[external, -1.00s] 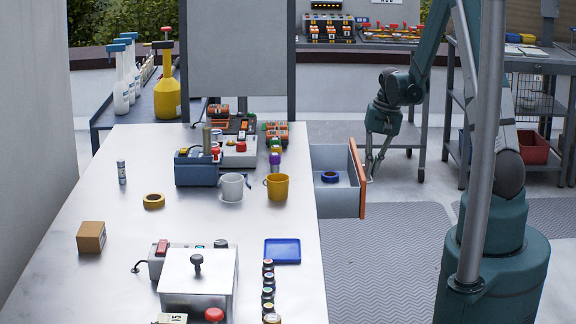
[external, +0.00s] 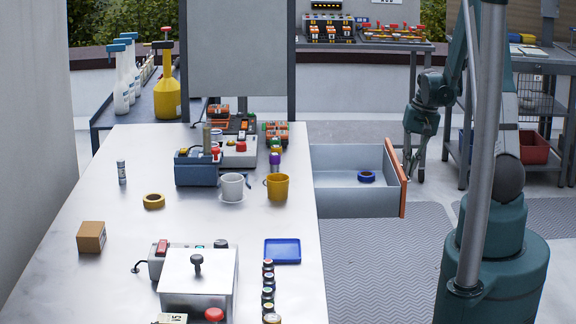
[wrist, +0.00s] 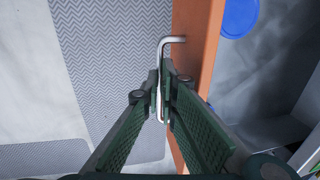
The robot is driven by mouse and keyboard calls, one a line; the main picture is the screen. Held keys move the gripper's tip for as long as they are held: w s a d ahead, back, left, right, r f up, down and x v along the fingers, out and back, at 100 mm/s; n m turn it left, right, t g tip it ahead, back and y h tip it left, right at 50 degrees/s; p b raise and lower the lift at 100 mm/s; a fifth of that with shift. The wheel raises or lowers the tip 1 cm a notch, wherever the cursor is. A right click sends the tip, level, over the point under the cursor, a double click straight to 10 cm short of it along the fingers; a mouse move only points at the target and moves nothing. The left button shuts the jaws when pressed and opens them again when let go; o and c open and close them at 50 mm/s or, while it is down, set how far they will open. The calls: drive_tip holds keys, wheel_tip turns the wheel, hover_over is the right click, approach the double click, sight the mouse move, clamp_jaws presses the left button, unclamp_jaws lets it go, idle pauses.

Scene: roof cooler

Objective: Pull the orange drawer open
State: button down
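The drawer (external: 340,200) sticks out from the right side of the workbench, well open, with an orange front panel (external: 403,195). The orange front also runs down the wrist view (wrist: 195,50). A pale metal handle (wrist: 176,39) stands out from the front. My gripper (wrist: 163,88) is shut on the handle, one finger on each side of the bar; the lower part of the bar shows between the fingers. In the external view my gripper (external: 413,172) is just right of the orange front.
The workbench (external: 60,290) holds a yellow mug (external: 277,187), a white mug (external: 232,187) and a blue tray (external: 282,251). A shelf cart (external: 540,90) stands at the right. The patterned mat (external: 385,260) below the drawer is clear.

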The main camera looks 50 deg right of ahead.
drive_tip(key=shift+s+f, duration=0.15)
drive_tip(key=c, duration=2.9)
unclamp_jaws()
drive_tip(key=shift+o, duration=0.2)
drive_tip(key=shift+r, duration=0.2)
wheel_tip(320, 180, up, 11)
drive_tip(key=s+d, duration=0.1)
drive_tip(key=shift+s+d+r, duration=0.2)
drive_tip(key=shift+d, duration=0.05)
